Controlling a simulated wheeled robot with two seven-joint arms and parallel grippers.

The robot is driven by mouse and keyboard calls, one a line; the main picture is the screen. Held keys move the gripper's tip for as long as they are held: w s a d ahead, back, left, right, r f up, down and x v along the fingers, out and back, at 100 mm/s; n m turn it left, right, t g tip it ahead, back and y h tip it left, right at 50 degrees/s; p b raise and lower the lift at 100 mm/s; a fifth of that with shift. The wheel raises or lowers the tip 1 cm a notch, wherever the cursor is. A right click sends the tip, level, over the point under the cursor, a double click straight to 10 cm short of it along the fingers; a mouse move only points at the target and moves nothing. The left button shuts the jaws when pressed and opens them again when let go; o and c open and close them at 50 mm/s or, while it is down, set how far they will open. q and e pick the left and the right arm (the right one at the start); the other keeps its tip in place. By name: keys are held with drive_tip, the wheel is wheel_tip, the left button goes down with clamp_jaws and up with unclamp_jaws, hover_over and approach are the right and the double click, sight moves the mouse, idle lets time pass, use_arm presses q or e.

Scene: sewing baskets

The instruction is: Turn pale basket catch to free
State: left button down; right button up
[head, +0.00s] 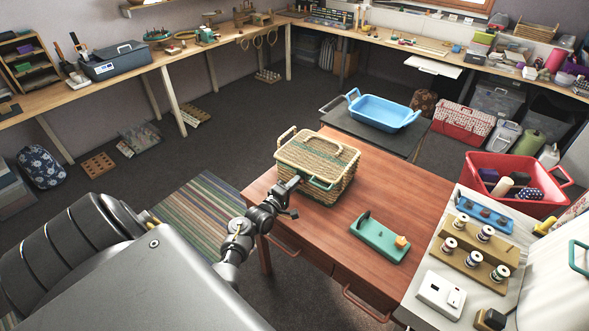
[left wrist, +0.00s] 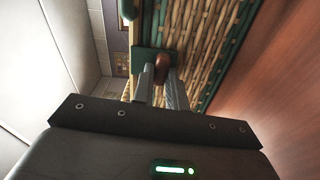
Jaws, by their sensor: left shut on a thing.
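The pale wicker basket (head: 318,163) stands on the reddish-brown wooden table, with its woven lid down and green trim along its front. Its side fills the upper part of the left wrist view (left wrist: 211,45). My left gripper (head: 292,184) is at the basket's front left side. In the left wrist view its two fingers (left wrist: 160,80) are shut on the small brown catch (left wrist: 162,62), which lies against a green plate (left wrist: 146,60). The fingers hide part of the catch, and I cannot tell how far it is turned. My right gripper is not in view.
A green tool with a wooden block (head: 380,238) lies on the table right of the basket. A blue tray (head: 384,112) stands behind, and a red bin (head: 515,182) and a spool rack (head: 476,252) stand at right. The table's front middle is clear.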

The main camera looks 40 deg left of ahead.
use_arm(q)
drive_tip(key=shift+n, duration=0.6)
drive_tip(key=c, duration=1.4)
unclamp_jaws()
drive_tip(key=s, duration=0.9)
drive_tip(key=shift+s+d, duration=0.2)
drive_tip(key=shift+d, duration=0.2)
drive_tip(key=shift+s+d+b, duration=0.1)
drive_tip(key=shift+s+b, duration=0.2)
drive_tip(key=shift+s, duration=0.35)
